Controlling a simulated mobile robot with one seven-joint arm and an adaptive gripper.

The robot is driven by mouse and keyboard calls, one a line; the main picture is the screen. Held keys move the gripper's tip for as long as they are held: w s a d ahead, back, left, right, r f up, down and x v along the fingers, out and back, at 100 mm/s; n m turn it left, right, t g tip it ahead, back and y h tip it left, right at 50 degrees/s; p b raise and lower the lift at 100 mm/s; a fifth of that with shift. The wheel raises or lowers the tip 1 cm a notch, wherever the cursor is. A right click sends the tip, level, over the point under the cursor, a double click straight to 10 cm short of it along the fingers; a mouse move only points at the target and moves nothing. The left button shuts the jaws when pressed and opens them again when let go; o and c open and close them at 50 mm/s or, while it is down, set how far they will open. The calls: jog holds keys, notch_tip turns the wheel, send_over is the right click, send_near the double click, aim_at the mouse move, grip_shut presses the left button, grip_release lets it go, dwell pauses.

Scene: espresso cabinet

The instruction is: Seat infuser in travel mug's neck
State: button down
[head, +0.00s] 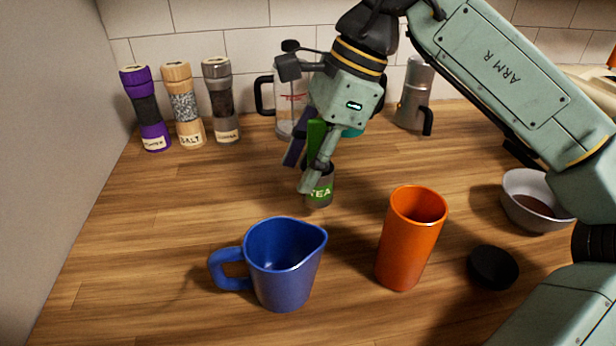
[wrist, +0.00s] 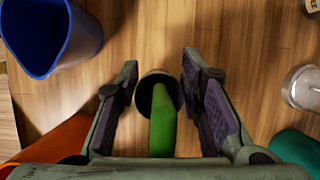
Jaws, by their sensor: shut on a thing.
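The infuser (head: 320,194) is a small grey cylinder with a green TEA label and a green handle rising from it. In the wrist view its green handle (wrist: 163,125) runs between my fingers to the round, dark-mouthed body. My gripper (head: 313,180) points down and is shut on the infuser; the fingers partly hide it. Whether its base touches the counter is unclear. The travel mug (head: 408,245) is tall, orange, upright and open-topped, in front and to the right of the infuser. A bit of its orange shows at the wrist view's lower left (wrist: 50,138).
A blue pitcher (head: 283,265) stands left of the mug, a black lid (head: 492,268) and white bowl (head: 530,213) right. Grinders (head: 188,105), a glass press (head: 283,110) and a grey moka pot (head: 413,95) stand at the back. The counter left of the infuser is clear.

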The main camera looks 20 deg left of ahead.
jog(key=shift+f, duration=1.55)
jog(key=shift+f, duration=0.1)
jog(key=shift+f, duration=0.15)
jog(key=c, duration=1.1)
grip_release()
